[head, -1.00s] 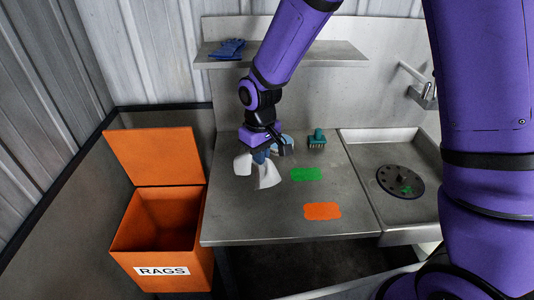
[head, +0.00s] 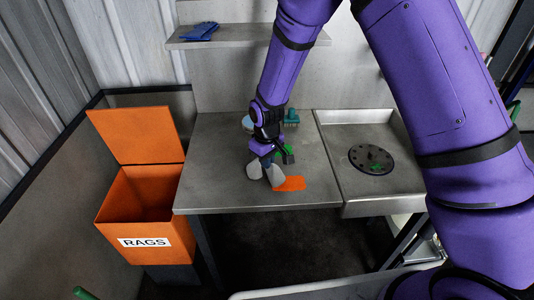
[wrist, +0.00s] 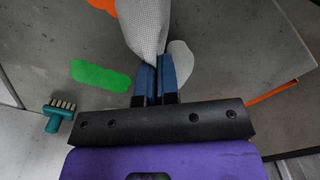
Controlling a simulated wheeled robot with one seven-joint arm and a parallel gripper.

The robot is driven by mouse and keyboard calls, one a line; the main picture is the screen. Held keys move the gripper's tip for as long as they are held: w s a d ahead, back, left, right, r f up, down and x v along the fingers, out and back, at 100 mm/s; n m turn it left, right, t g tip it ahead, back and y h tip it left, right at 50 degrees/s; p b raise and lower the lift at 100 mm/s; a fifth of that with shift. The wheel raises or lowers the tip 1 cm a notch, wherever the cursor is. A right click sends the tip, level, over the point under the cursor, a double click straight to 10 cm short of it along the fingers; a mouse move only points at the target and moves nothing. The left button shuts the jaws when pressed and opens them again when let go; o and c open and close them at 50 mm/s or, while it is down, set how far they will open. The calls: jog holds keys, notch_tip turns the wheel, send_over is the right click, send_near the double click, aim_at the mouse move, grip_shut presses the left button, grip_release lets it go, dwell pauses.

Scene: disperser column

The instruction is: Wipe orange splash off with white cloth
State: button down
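My gripper (head: 268,156) is shut on a white cloth (head: 254,170) above the worktable. In the wrist view the blue fingers of my gripper (wrist: 157,72) pinch the cloth (wrist: 145,25), and two lobes of it hang out. The orange splash (head: 290,184) lies flat on the steel table near its front edge, just right of the cloth. In the wrist view the orange splash (wrist: 103,4) is cut by the top edge, beside the cloth. The cloth overlaps its near end in view; I cannot tell whether they touch.
A green splash (wrist: 102,76) lies behind, mostly hidden by my gripper in the head view. A teal brush (head: 291,117) stands at the back of the table (head: 215,190). An open orange RAGS bin (head: 143,243) stands left. A sink (head: 340,155) with a black disc is right.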

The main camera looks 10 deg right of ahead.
aim_at(266, 180)
jog(key=shift+f, duration=2.15)
jog(key=shift+c, duration=1.4)
grip_release()
jog(key=shift+f, duration=0.1)
jog(key=shift+f, duration=1.05)
grip_shut()
jog(key=shift+a+r, duration=0.1)
jog(key=shift+r, duration=0.05)
jog(key=shift+r, duration=0.1)
